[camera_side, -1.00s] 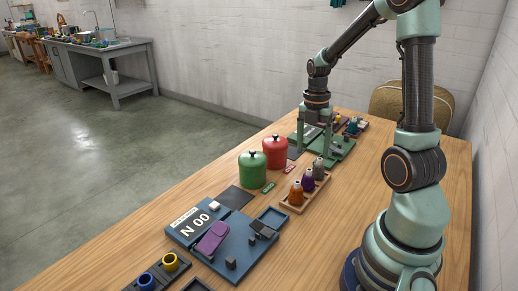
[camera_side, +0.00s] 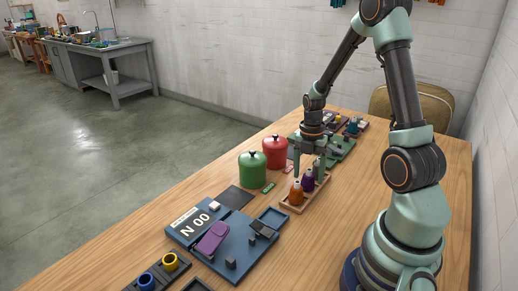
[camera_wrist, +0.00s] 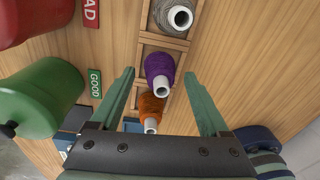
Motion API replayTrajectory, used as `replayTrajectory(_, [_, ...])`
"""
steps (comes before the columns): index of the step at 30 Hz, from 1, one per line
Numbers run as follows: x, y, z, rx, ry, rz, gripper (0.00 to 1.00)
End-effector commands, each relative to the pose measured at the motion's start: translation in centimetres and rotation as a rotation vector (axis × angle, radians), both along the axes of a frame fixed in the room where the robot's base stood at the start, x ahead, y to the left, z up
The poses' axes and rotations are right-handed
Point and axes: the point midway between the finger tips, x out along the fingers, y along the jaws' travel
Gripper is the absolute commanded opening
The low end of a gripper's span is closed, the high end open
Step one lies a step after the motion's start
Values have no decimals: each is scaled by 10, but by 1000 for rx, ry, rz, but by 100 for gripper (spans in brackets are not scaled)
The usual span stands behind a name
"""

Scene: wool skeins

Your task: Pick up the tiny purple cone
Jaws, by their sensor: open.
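The tiny purple cone (camera_side: 308,182) stands in the middle compartment of a small wooden tray (camera_side: 290,207), between an orange cone (camera_side: 296,194) and a grey cone. In the wrist view the purple cone (camera_wrist: 159,66) has its pale tip toward me, with the grey cone (camera_wrist: 172,14) above and the orange cone (camera_wrist: 151,107) below. My gripper (camera_side: 309,168) is open and empty over the tray. In the wrist view its fingertips (camera_wrist: 158,73) lie to either side of the purple cone, apart from it. The grey cone is partly hidden by a finger in the side view.
A green canister (camera_side: 252,167) and a red canister (camera_side: 275,152) stand left of the tray, with GOOD (camera_wrist: 95,84) and BAD (camera_wrist: 91,14) labels nearby. A blue board (camera_side: 236,249) lies in front. Bare table lies right of the tray.

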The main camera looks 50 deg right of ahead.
Motion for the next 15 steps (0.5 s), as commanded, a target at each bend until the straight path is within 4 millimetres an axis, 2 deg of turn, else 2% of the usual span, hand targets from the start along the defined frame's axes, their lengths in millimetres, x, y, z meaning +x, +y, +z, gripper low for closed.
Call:
replayTrajectory(1, [0,0,0,0,0,0,79])
replayTrajectory(7, [0,0,0,0,0,0,3])
replayTrajectory(8, [0,0,0,0,0,0,0])
replayTrajectory(15, [0,0,1,0,0,0,0])
